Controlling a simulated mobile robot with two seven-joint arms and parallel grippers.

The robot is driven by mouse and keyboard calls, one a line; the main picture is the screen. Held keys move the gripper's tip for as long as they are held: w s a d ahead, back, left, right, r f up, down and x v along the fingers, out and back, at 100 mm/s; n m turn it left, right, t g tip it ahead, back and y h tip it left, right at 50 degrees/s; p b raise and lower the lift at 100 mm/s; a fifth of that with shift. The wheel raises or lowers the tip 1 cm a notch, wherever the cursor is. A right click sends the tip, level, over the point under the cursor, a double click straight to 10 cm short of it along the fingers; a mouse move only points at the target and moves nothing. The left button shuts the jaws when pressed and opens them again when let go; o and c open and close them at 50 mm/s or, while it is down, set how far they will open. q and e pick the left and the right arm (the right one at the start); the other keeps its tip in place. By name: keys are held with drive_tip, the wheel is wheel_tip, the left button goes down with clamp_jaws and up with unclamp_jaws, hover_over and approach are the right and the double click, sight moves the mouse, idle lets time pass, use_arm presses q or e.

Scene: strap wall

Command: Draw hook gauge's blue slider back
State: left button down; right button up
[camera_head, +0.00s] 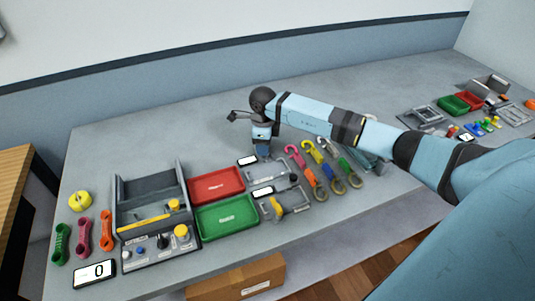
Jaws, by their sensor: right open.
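My right arm reaches in from the right, and its gripper (263,154) points down at the far edge of a grey frame-like fixture (272,172). The gripper is open; I cannot tell whether its fingers touch anything. This fixture may be the hook gauge, and a small white display (247,160) lies beside it. I cannot make out a blue slider on it; the gripper may hide it. A second grey fixture (300,208) in front carries a yellow part (276,208) and has its own white display (263,191). My left gripper is not in view.
A red tray (216,185) and a green tray (227,216) lie left of the fixtures. Several coloured hooks (312,152) lie close on the right. A grey box-like station (153,205) stands further left. The table behind the trays is clear.

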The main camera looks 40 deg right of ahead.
drive_tip(key=shift+r+p, duration=1.65)
drive_tip(key=shift+r, duration=1.25)
drive_tip(key=c, duration=0.4)
drive_tip(key=shift+r, duration=0.35)
drive_tip(key=shift+c, duration=1.2)
wheel_tip(320, 180, up, 5)
drive_tip(key=p, duration=0.3)
drive_tip(key=shift+r, duration=0.15)
